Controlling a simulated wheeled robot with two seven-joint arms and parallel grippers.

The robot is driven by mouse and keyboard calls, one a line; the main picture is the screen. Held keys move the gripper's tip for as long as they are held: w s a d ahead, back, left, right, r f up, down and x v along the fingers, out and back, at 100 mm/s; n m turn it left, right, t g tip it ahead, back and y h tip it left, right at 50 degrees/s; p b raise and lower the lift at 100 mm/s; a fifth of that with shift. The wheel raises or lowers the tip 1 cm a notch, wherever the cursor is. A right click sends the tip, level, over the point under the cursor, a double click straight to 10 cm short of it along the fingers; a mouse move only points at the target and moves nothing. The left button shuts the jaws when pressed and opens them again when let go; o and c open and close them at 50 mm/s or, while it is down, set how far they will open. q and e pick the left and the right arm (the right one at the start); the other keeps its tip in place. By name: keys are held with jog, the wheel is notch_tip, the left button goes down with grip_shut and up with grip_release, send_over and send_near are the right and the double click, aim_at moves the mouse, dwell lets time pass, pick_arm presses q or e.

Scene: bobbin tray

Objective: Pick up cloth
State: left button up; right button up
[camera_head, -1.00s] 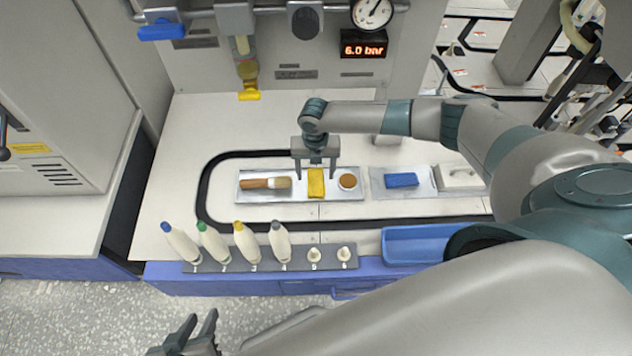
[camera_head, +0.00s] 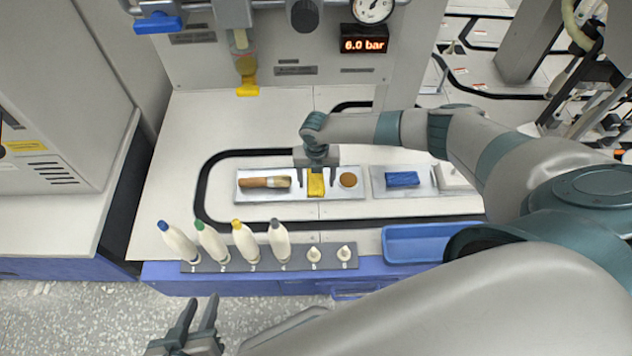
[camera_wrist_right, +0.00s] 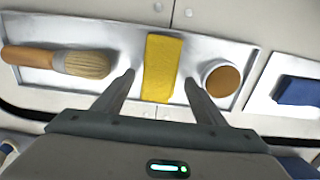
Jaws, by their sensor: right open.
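A folded yellow cloth (camera_head: 316,186) lies in the middle of a shallow metal tray (camera_head: 262,196). It also shows in the right wrist view (camera_wrist_right: 160,62). My right gripper (camera_head: 317,178) is just above the tray, open, with one finger on each side of the cloth. In the right wrist view the fingers (camera_wrist_right: 160,90) stand apart from the cloth, with gaps on both sides. My left gripper (camera_head: 196,320) is at the bottom of the head view, its two fingers apart, away from the tray.
In the tray, a brush (camera_head: 264,182) lies left of the cloth and a round brown-topped tin (camera_head: 348,180) right of it. A blue cloth or pad (camera_head: 402,179) lies on another tray to the right. Several bottles (camera_head: 212,240) stand in front, beside a blue bin (camera_head: 430,230).

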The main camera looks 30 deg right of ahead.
aim_at(321, 182)
jog(key=shift+f, duration=0.15)
pick_arm(q)
jog(key=shift+w+r, duration=0.1)
jog(key=shift+w, duration=0.05)
pick_arm(e)
jog(key=c, duration=1.1)
jog(key=shift+r, duration=0.65)
notch_tip(321, 182, up, 2)
jog(key=shift+w+r+p, duration=0.1)
jog(key=shift+p, duration=0.35)
jog(key=shift+s+d, duration=0.4)
jog(key=shift+d, duration=0.25)
pick_arm(q)
jog(key=shift+s+a+f+g+y, duration=0.3)
jog(key=shift+s+a+f+g, duration=0.45)
jog(key=shift+s, duration=0.2)
pick_arm(e)
jog(key=s+d, duration=0.2)
jog(key=d, duration=0.3)
jog(key=s+d, duration=0.2)
jog(key=d, duration=0.3)
jog(key=s+d, duration=0.3)
jog(key=d, duration=0.2)
jog(key=shift+s, duration=0.1)
